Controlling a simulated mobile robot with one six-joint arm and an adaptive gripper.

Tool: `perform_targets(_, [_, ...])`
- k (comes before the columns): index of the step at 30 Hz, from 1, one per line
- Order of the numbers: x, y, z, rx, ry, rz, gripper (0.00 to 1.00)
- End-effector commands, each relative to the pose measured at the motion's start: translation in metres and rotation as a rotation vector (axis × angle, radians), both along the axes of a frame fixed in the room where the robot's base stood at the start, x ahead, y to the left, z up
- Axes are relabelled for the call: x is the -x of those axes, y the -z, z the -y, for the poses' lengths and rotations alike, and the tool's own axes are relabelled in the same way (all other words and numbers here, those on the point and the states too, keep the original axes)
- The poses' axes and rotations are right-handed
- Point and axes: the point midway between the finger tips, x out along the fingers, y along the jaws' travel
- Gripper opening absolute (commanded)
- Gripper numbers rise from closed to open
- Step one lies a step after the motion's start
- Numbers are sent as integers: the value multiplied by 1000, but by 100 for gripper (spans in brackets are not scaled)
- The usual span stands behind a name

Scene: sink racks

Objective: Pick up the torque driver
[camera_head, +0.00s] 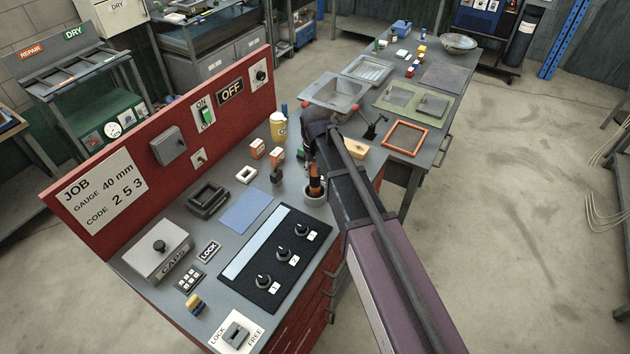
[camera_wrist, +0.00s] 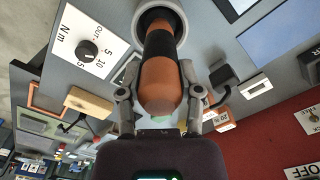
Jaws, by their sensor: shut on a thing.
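The torque driver (camera_head: 315,182) has an orange handle with a black band. My gripper (camera_wrist: 160,98) is shut on the orange handle, one finger on each side. In the head view my arm covers most of the gripper. The driver's tip is hidden inside the holder.
A dial plate marked Nm (camera_wrist: 84,47) lies beside the holder. A tan block (camera_head: 355,148) and small orange-and-white boxes (camera_head: 257,148) stand nearby. A red panel (camera_head: 170,140) rises along the bench's back. An orange frame (camera_head: 405,138) lies on the far bench.

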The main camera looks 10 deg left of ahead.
Motion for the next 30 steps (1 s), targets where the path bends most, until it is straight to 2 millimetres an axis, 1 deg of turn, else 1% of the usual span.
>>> perform_targets(8, [0, -1, 0, -1, 0, 0, 0])
perform_targets(14, [0, -9, 0, -1, 0, 0, 0])
perform_targets(20, [0, -23, 0, 0, 0, 0, 0])
perform_targets(30, [0, -58, 0, 0, 0, 0, 0])
